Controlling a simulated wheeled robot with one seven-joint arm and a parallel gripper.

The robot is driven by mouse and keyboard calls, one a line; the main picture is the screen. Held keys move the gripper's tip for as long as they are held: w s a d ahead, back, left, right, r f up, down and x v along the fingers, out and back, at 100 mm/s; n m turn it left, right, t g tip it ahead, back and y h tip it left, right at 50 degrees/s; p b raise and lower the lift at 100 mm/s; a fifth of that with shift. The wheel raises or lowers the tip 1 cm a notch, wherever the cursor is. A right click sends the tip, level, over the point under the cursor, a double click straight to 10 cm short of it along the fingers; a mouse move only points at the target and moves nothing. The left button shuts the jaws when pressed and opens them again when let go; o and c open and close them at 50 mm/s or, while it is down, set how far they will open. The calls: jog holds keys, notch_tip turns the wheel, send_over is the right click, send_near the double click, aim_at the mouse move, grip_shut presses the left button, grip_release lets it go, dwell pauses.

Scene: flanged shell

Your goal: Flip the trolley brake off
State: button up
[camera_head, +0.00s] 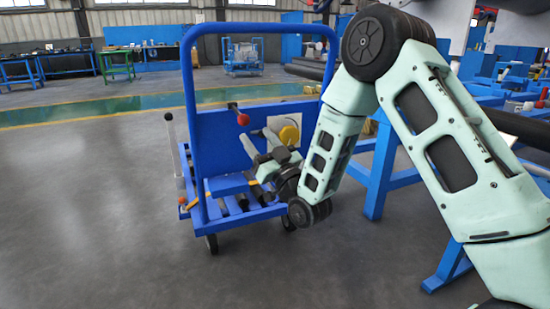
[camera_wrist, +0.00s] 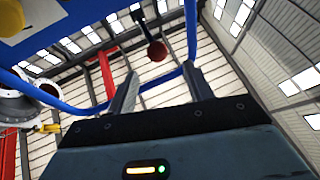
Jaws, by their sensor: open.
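The blue trolley (camera_head: 262,27) stands on the floor left of my arm, its tall tube handle upright. A lever with a red ball knob (camera_head: 242,119) sticks out at its panel; I take this to be the brake lever. Its ball also shows in the wrist view (camera_wrist: 157,50), on a dark stem. My gripper (camera_wrist: 160,71) is open, with the ball seen between and beyond its fingertips. Nothing shows in its grip. In the head view my gripper (camera_head: 248,151) is just below the ball, partly hidden by my wrist. Contact with the lever cannot be told.
A yellow round part (camera_head: 288,134) sits by my gripper. A blue workbench frame (camera_head: 380,165) stands close at right. The floor (camera_head: 90,220) at left is clear.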

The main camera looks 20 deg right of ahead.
jog(key=b+v, duration=0.4)
jog(key=v, duration=0.3)
jog(key=shift+s+f+b, duration=0.2)
jog(key=shift+s+b, duration=0.05)
jog(key=shift+b, duration=0.15)
jog(key=s+a+f+n+g+p, duration=0.2)
jog(key=s+a+g, duration=0.1)
jog(key=a+g, duration=0.35)
jog(key=s+a+f+n+g+p, duration=0.1)
jog(key=s+a+n+g+p, duration=0.1)
jog(key=a+g, duration=0.45)
jog(key=s+d+r+g+h+p, duration=0.1)
jog(key=s+g+h+p, duration=0.3)
jog(key=s, duration=1)
jog(key=s+d+r+g+h, duration=0.15)
jog(key=s+g, duration=0.45)
jog(key=s, duration=0.7)
notch_tip(320, 180, up, 38)
jog(key=p, duration=3.8)
jog(key=shift+d+f+h, duration=0.2)
jog(key=shift+f+h, duration=0.05)
jog(key=shift+h, duration=0.2)
